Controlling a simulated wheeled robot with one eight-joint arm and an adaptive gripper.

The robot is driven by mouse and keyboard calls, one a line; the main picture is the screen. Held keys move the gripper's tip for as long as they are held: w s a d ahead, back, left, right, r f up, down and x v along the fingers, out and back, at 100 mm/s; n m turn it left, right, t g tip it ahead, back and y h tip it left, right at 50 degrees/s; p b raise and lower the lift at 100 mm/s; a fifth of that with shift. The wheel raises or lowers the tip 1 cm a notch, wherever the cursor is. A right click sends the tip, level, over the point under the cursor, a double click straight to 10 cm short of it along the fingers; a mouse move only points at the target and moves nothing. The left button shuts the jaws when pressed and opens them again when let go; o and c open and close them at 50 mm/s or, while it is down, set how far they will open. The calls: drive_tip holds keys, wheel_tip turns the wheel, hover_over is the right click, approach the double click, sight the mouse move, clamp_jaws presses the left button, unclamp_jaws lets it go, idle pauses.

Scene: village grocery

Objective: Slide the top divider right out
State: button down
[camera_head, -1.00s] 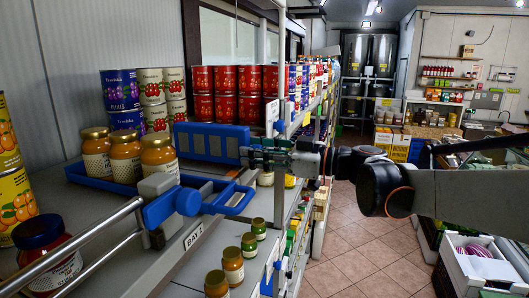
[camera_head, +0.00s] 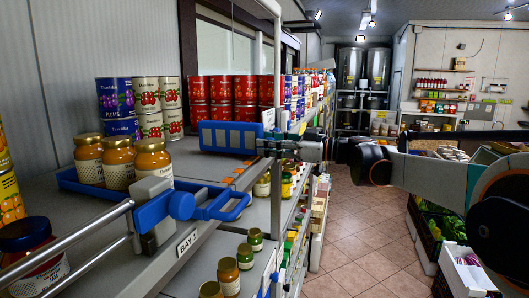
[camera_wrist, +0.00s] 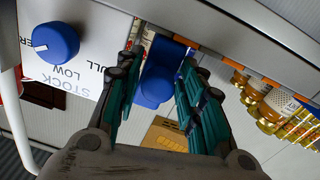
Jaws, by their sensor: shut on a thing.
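The top divider (camera_head: 228,136) is a blue panel with pale slots, standing upright above the shelf top, right of the jars. My gripper (camera_head: 278,147) is at its right end and shut on it. In the wrist view, my gripper's teal fingers (camera_wrist: 154,72) flank a rounded blue grip (camera_wrist: 155,86), which is part of the divider. The divider's lower edge is hard to judge against the shelf. A strip with orange marks (camera_head: 238,175) shows on the shelf below it.
A blue tray (camera_head: 75,183) holds honey-coloured jars left of the divider. Stacked red cans (camera_head: 245,90) are behind. A stock dial (camera_wrist: 55,42) is left of my fingers. The aisle floor (camera_head: 345,225) is clear.

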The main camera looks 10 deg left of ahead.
drive_tip(key=shift+w, duration=0.75)
drive_tip(key=shift+d+r, duration=0.1)
drive_tip(key=shift+r, duration=0.05)
drive_tip(key=c, duration=1.3)
unclamp_jaws()
drive_tip(key=shift+w, duration=0.1)
drive_tip(key=s+d, duration=0.1)
drive_tip(key=d, duration=1.1)
drive_tip(key=shift+s, duration=0.2)
